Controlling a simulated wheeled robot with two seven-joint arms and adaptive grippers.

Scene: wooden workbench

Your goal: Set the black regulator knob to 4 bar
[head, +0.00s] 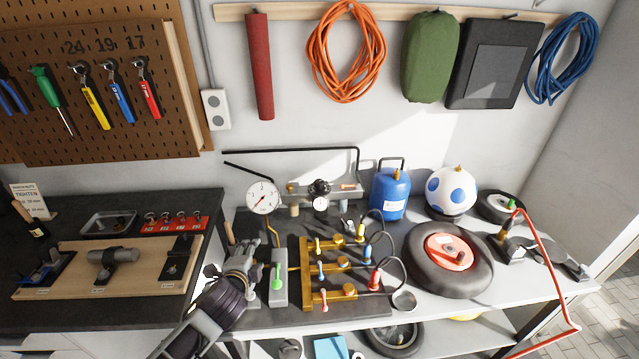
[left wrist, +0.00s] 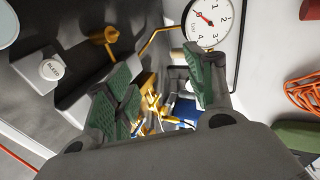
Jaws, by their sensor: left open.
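The black regulator knob (head: 319,187) sits on a fitting at the back of the bench, with a small round gauge (head: 320,203) just below it. Its setting is too small to read. A larger white dial (head: 263,196) with a red needle stands to its left and also shows in the left wrist view (left wrist: 207,20), with numbers on its face. My left gripper (head: 243,262) is in front of and below this dial, to the left of and nearer than the knob. In the left wrist view its green-padded fingers (left wrist: 160,72) are apart with nothing held between them. My right gripper is not in view.
A brass manifold (head: 307,275) with coloured levers and black hoses stands right of my left gripper. A grey block with a green lever (head: 277,276) is close beside it. A blue tank (head: 390,194) and a tyre (head: 450,259) stand further right.

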